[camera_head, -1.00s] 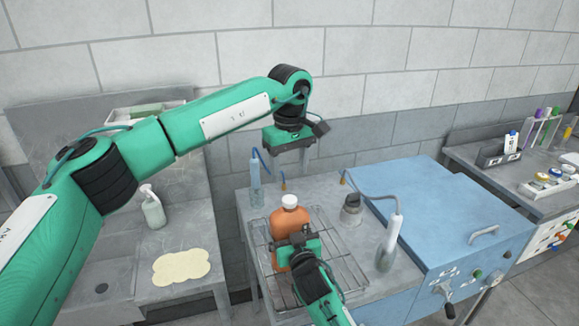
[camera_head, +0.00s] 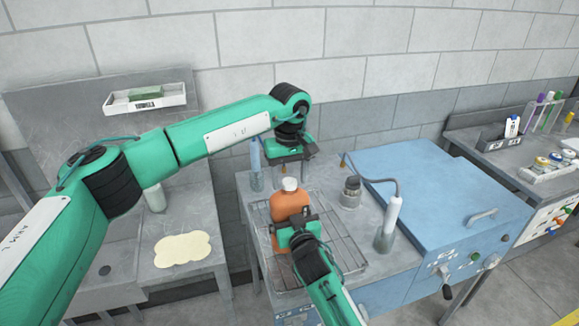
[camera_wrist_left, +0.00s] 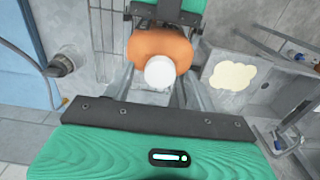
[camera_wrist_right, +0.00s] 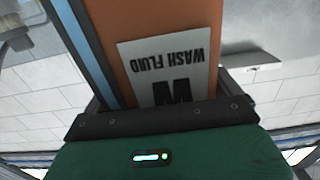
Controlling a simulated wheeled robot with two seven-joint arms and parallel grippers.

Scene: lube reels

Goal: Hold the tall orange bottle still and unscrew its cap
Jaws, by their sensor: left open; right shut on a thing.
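The tall orange bottle (camera_head: 287,206) stands upright on a wire rack (camera_head: 345,235), with a white cap (camera_head: 290,184) on top. My right gripper (camera_head: 294,222) is shut on the bottle's body from the front. In the right wrist view the bottle (camera_wrist_right: 140,25) fills the space between the fingers and shows a "WASH FLUID" label (camera_wrist_right: 170,65). My left gripper (camera_head: 292,168) points down just above the cap, open. In the left wrist view the cap (camera_wrist_left: 160,72) sits between the open fingers, seen from above; whether they touch it is unclear.
A small grey jar (camera_head: 351,192) and a pale tube on a hose (camera_head: 389,224) stand right of the rack, before a blue box (camera_head: 435,190). A cream cloth (camera_head: 182,249) lies at left.

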